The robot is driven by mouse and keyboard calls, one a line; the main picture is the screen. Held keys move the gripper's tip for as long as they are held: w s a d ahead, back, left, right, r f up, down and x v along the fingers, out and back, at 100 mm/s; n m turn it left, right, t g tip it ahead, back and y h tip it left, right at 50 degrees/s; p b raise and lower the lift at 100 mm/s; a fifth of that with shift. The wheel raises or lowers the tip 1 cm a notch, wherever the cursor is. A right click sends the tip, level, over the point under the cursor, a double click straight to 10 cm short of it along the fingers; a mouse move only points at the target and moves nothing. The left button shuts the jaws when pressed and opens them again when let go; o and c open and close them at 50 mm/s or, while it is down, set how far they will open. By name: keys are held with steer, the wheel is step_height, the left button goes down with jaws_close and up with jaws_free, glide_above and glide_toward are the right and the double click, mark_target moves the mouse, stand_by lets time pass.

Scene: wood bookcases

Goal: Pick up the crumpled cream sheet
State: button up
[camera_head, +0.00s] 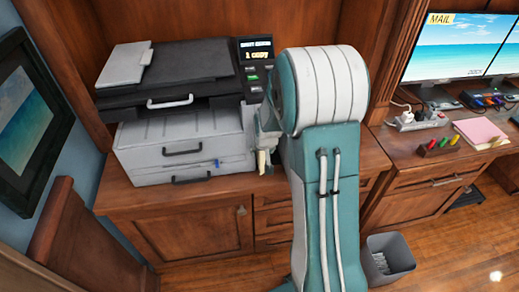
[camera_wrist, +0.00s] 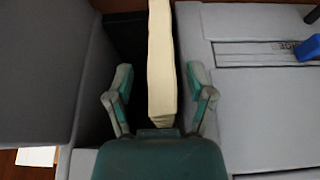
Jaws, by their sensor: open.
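The cream sheet (camera_wrist: 161,50) appears in the wrist view as a long narrow upright strip, seen nearly edge on. It runs from the top edge down to just before my palm, beside a dark gap. My gripper (camera_wrist: 160,76) is open, with one teal-tipped finger on each side of the sheet and space between each finger and it. In the head view a small cream piece (camera_head: 262,161) shows at the right side of the copier, just left of my arm. My gripper there is mostly hidden by my arm.
The grey copier (camera_head: 180,140) stands on a wooden cabinet (camera_head: 180,227), its panel reading "1 copy". A blue object (camera_wrist: 309,47) lies at the right in the wrist view. Right of my arm are a desk with a power strip (camera_head: 416,121), a monitor (camera_head: 450,48) and a bin (camera_head: 391,260).

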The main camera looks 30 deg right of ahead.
steer(key=c, duration=0.8)
steer(key=shift+c, duration=0.2)
steer(key=shift+r, duration=0.2)
